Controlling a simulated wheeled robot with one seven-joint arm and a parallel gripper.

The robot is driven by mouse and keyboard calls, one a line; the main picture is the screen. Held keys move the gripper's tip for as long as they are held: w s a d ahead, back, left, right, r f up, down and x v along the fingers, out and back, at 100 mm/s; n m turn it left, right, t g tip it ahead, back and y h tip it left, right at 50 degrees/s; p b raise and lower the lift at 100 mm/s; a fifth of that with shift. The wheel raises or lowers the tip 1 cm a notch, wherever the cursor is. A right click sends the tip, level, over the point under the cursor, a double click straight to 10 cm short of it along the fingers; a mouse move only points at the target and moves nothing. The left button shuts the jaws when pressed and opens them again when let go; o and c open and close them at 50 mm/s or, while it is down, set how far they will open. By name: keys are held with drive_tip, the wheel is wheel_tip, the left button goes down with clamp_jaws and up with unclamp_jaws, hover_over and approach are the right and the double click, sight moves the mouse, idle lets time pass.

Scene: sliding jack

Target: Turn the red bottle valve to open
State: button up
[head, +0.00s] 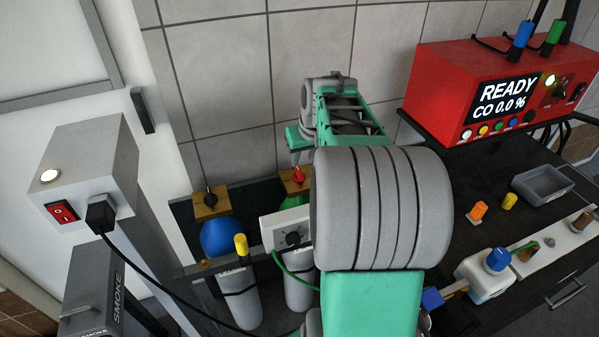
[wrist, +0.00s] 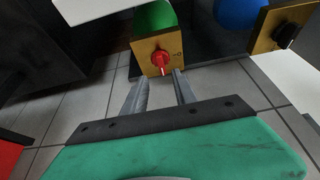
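The red bottle valve (head: 297,174) is a small red knob on a brass block (head: 289,187) above a bottle with a green shoulder, partly hidden behind my arm in the head view. In the wrist view the red valve (wrist: 160,58) sits on the face of its brass block, with the green shoulder (wrist: 154,18) beyond it. My gripper (wrist: 162,76) is open, with two grey fingers pointing at the block's lower edge. The valve appears just beyond the fingertips, roughly between them, and nothing is held. Whether a fingertip touches the block cannot be told.
A blue-shouldered bottle (head: 222,237) with a black knob (head: 210,198) stands to the left. A white panel (head: 287,228) with a dark knob is in front of the bottles. A red analyser (head: 500,85) and a dark bench (head: 455,190) are at the right. A grey post stands at left.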

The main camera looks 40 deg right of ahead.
sight(299, 170)
drive_tip(key=p+x, duration=0.1)
drive_tip(key=x, duration=0.6)
drive_tip(key=shift+w+a, duration=0.1)
drive_tip(key=shift+w, duration=0.1)
drive_tip(key=shift+c, duration=0.4)
clamp_jaws()
